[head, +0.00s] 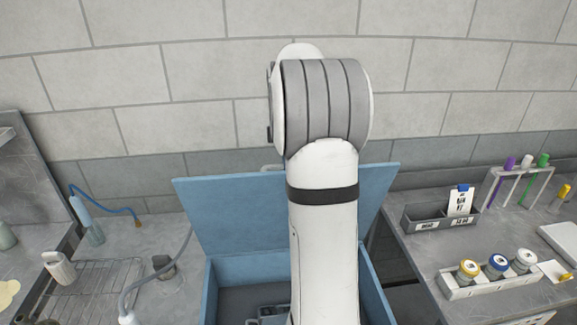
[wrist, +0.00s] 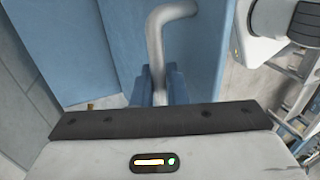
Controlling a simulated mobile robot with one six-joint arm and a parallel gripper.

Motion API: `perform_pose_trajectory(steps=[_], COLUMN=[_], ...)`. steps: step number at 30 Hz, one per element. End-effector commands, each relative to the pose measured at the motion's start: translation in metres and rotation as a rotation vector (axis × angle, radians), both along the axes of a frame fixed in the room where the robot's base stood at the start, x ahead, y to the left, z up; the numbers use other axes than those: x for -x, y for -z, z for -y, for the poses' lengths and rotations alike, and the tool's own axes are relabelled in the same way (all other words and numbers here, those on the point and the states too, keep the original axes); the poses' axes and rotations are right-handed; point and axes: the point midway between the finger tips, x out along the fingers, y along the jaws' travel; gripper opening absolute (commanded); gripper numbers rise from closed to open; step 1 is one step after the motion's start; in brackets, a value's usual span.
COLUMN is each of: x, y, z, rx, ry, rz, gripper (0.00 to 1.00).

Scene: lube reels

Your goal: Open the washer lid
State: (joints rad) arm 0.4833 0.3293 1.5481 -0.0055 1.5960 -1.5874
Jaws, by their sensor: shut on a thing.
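The washer (head: 210,290) is a blue box at the lower middle of the head view. Its blue lid (head: 235,210) stands raised at the back, tilted up toward the brick wall, and the dark inside shows below it. A grey bent handle (head: 270,168) shows at the lid's top edge, partly behind my arm. In the wrist view the handle (wrist: 156,45) runs down between the blue fingers of my gripper (wrist: 160,80), which is shut on it. In the head view my arm hides the gripper and the lid's middle.
A bench on the right holds a grey bin (head: 425,217), a rack of colored tubes (head: 520,180) and a tray of capped jars (head: 490,285). On the left counter are a wire rack (head: 100,285), a white bottle (head: 58,267) and a blue hose (head: 105,208). The brick wall is close behind the lid.

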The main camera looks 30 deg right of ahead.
Motion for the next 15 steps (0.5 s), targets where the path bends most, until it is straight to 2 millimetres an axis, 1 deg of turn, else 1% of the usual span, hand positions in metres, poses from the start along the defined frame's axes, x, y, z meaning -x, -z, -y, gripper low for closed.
perform_pose_trajectory(steps=[1,4,5,6,12,15], x=[-0.0002,-0.0001,0.0001,0.0002,0.0003,0.0004], y=[0.0074,0.0074,0.0074,0.0073,0.0041,0.003], z=[-0.0001,0.0001,0.0002,0.0002,0.0007,0.0008], rx=[-0.006,-0.006,-0.006,-0.006,-0.003,-0.003], ry=[0.0,0.0,0.001,0.001,0.001,0.002], rz=[-0.006,-0.006,-0.007,-0.007,-0.005,-0.004], gripper=[0.0,0.0,0.15,0.18,0.34,0.34])
